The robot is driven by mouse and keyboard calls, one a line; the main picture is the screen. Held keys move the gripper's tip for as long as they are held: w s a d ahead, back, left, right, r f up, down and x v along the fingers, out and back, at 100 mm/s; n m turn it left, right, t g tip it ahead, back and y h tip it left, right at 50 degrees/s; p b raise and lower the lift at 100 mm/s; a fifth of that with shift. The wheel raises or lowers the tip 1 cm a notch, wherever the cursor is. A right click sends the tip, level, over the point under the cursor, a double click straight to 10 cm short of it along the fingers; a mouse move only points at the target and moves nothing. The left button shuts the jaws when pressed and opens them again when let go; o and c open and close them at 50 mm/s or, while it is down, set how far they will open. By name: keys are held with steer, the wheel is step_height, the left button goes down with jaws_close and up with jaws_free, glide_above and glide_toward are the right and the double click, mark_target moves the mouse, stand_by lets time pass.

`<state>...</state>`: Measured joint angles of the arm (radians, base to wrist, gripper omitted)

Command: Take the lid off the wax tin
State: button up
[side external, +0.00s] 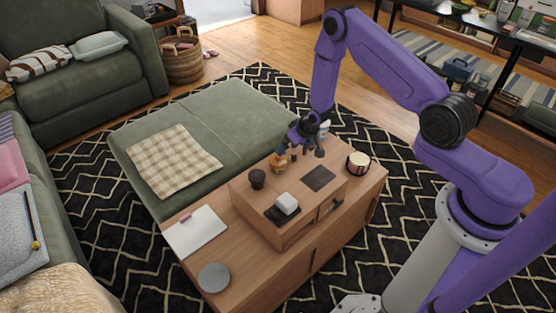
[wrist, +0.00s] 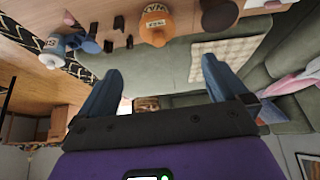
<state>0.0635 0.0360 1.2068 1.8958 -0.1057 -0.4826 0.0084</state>
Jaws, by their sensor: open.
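An orange rounded container (wrist: 155,28) with a pale lettered label shows at the top of the wrist view, beyond the gap between my fingers. It looks like the wax tin, but I cannot read the label surely. In the side view an orange container (side external: 278,162) stands on the wooden table near the green seat. Its lid cannot be made out clearly. My gripper (side external: 307,149) is above the table, just right of it. In the wrist view my gripper (wrist: 162,70) has its fingers wide apart with nothing between them.
Small dark items (wrist: 118,23) and a white-and-blue bottle (wrist: 54,50) stand near the container. A raised wooden box (side external: 290,228) carries a dark cup (side external: 257,179) and a white block (side external: 287,203). A pale drum-like pot (side external: 358,164) is at right, a grey disc (side external: 214,277) at front left.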

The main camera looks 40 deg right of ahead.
glide_above(280, 161)
steer(key=s, duration=0.2)
step_height(280, 161, down, 7)
steer(key=shift+a+f, duration=0.15)
steer(key=shift+x, duration=1.55)
steer(key=shift+w+d+x, duration=0.1)
steer(key=shift+x, duration=0.5)
steer(key=shift+w+d+x, duration=0.1)
steer(key=shift+x, duration=0.55)
steer(key=c, duration=1.1)
